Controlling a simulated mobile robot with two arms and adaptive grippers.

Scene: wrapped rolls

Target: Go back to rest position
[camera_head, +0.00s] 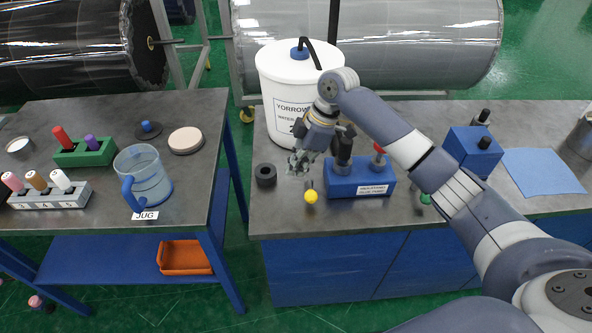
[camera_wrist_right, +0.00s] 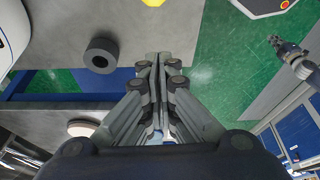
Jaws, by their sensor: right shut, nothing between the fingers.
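My right gripper (camera_head: 300,162) is over the near part of the right-hand table, in front of the white bucket. Its fingers (camera_wrist_right: 158,95) are together and empty in the wrist view. A dark ring (camera_head: 265,175) lies on the table just left of it and also shows in the wrist view (camera_wrist_right: 101,55). A yellow knob (camera_head: 311,197) is just in front of the gripper. A grey gripper-like part, apparently my left gripper (camera_wrist_right: 285,48), shows small at the right of the wrist view; its fingers are too small to read. The head view does not show it.
A white bucket (camera_head: 285,90) stands behind my right gripper. A blue block (camera_head: 345,184) with red and black knobs is beside it, and another blue block (camera_head: 470,152) is farther right. The left table holds a jug (camera_head: 148,178). A gap separates the tables.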

